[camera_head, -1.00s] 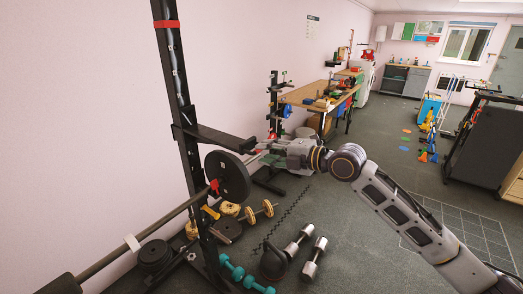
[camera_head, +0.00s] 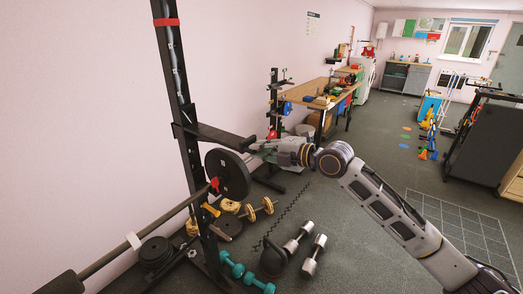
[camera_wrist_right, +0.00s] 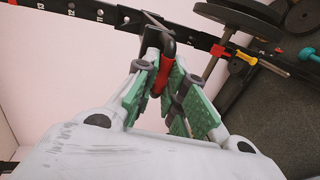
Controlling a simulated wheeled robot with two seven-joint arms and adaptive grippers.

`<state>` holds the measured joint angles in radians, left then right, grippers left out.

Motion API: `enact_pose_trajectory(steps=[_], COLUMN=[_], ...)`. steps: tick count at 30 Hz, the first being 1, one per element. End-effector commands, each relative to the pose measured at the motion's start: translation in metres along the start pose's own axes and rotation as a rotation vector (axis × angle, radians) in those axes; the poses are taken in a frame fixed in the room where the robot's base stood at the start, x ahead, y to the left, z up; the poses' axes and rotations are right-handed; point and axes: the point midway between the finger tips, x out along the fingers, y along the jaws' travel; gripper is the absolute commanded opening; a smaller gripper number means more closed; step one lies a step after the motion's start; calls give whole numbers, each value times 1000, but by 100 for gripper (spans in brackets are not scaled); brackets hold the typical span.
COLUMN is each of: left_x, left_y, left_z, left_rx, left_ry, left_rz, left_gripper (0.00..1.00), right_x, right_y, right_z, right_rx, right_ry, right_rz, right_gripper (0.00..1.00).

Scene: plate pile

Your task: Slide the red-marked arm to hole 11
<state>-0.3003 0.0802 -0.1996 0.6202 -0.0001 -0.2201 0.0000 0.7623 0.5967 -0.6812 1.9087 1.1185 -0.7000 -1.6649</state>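The black rack upright (camera_head: 180,85) stands at the left in the head view; its number marks run across the upper left of the right wrist view (camera_wrist_right: 75,12), with 13 and 12 readable. A black arm (camera_head: 215,137) sticks out from the upright towards my right gripper (camera_head: 257,152). In the right wrist view, a dark curved piece with a red part (camera_wrist_right: 164,72) lies between the green finger pads of my right gripper (camera_wrist_right: 160,80). The pads stand apart on either side of it; whether they touch it is hard to tell. My left gripper is out of view.
A weight plate (camera_head: 236,176) sits on a barbell just below the black arm. A storage stand (camera_head: 274,105) and workbench (camera_head: 312,92) are behind.

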Motion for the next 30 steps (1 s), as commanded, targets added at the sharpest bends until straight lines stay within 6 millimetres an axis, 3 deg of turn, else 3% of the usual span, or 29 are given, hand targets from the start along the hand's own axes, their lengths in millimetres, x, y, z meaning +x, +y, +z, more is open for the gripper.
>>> enact_pose_trajectory(steps=[14,30], left_x=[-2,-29], left_y=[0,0], left_z=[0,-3], left_rx=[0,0], left_ry=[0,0], left_rz=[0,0], left_gripper=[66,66], right_x=[-1,-16], right_y=[4,72], right_z=[0,0], right_rx=[-1,-4], right_ry=[0,-1], right_rz=[-4,0], right_gripper=[0,0])
